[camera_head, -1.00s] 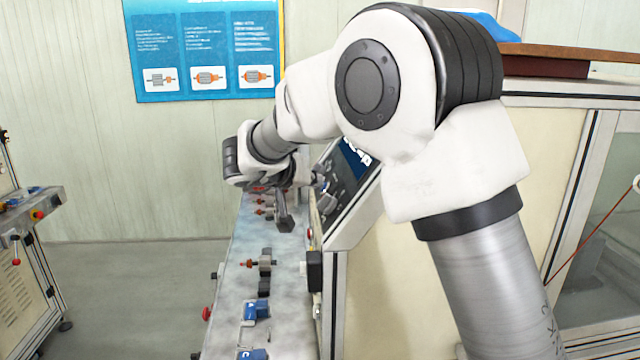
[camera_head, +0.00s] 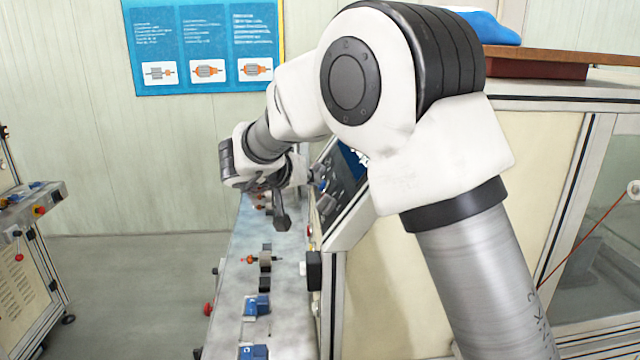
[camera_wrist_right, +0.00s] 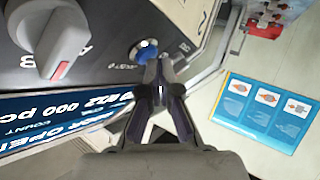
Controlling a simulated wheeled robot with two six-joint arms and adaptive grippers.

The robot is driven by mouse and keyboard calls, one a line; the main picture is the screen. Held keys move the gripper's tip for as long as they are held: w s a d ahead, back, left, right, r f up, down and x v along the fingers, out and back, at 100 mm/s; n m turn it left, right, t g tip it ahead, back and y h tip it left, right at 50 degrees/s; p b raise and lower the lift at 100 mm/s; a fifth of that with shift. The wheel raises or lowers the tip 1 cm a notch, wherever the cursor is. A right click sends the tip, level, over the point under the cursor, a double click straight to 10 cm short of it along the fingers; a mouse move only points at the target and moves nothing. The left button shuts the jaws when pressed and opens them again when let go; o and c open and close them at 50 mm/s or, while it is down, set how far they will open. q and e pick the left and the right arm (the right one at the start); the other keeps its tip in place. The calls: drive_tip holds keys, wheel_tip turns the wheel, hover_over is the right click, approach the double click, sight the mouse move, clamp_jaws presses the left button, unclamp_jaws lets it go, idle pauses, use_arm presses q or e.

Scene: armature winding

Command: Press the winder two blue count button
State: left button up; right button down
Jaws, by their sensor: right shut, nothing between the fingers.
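The blue count button (camera_wrist_right: 147,52) sits in a round metal collar on the dark control panel (camera_wrist_right: 100,25), in the right wrist view. My right gripper (camera_wrist_right: 160,68) is shut and empty. Its fingertips are right at the button and overlap its lower right edge in the picture; I cannot tell whether they touch it. In the head view my right arm reaches across to the tilted winder panel (camera_head: 342,185), where the fingers are small and hard to make out. My left gripper is not in view.
A grey selector knob (camera_wrist_right: 50,40) and the count display (camera_wrist_right: 60,125) are near the gripper. A narrow bench (camera_head: 235,290) with blue holders (camera_head: 255,306) and armatures runs along the machine's left side. Another machine (camera_head: 25,270) stands far left, with clear floor between.

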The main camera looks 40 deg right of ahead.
drive_tip(key=w+a+r+p, duration=0.2)
drive_tip(key=a+r, duration=0.1)
drive_tip(key=a, duration=0.1)
drive_tip(key=shift+w+a+r, duration=0.15)
drive_tip(key=shift+w+r, duration=0.1)
drive_tip(key=shift+w, duration=0.05)
drive_tip(key=shift+f, duration=0.1)
idle(0.4)
